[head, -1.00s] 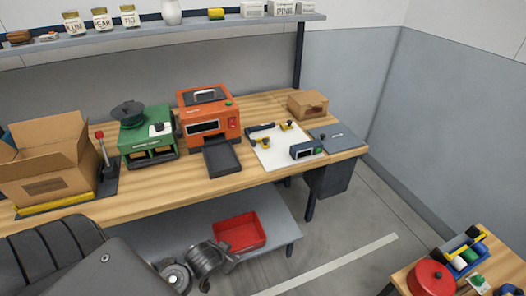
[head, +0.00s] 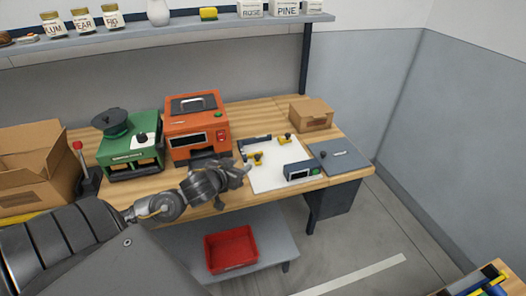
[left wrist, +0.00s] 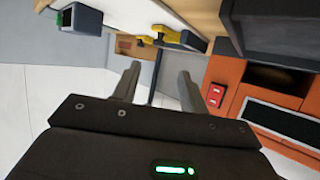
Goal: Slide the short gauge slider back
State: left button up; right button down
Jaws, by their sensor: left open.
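A white board (head: 268,179) lies on the bench with two yellow sliders with dark knobs on it. One yellow slider (head: 256,158) is near the board's left side, and the other yellow slider (head: 285,140) is near its back right. I cannot tell which belongs to the short gauge. A dark bar (head: 255,141) lies at the board's back edge. My left gripper (head: 238,176) is at the board's left edge, apart from the sliders. In the left wrist view its fingers (left wrist: 160,78) are open and empty, with yellow pieces (left wrist: 172,33) beyond them. My right gripper is not in view.
An orange machine (head: 185,125) stands just left of the board, with a green machine (head: 130,158) beyond it. A grey display box (head: 301,171) sits on the board's right. A small cardboard box (head: 311,114) stands behind, and a dark flat plate (head: 340,158) lies right.

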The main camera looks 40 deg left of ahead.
aim_at(256, 156)
pick_arm(q)
jog(key=shift+x, duration=1)
jog(key=p+x, duration=0.1)
jog(key=x, duration=0.6)
jog(key=shift+w, duration=0.15)
jog(key=shift+w+f, duration=0.2)
jog(key=shift+w, duration=0.35)
jog(key=shift+c, duration=0.7)
grip_shut()
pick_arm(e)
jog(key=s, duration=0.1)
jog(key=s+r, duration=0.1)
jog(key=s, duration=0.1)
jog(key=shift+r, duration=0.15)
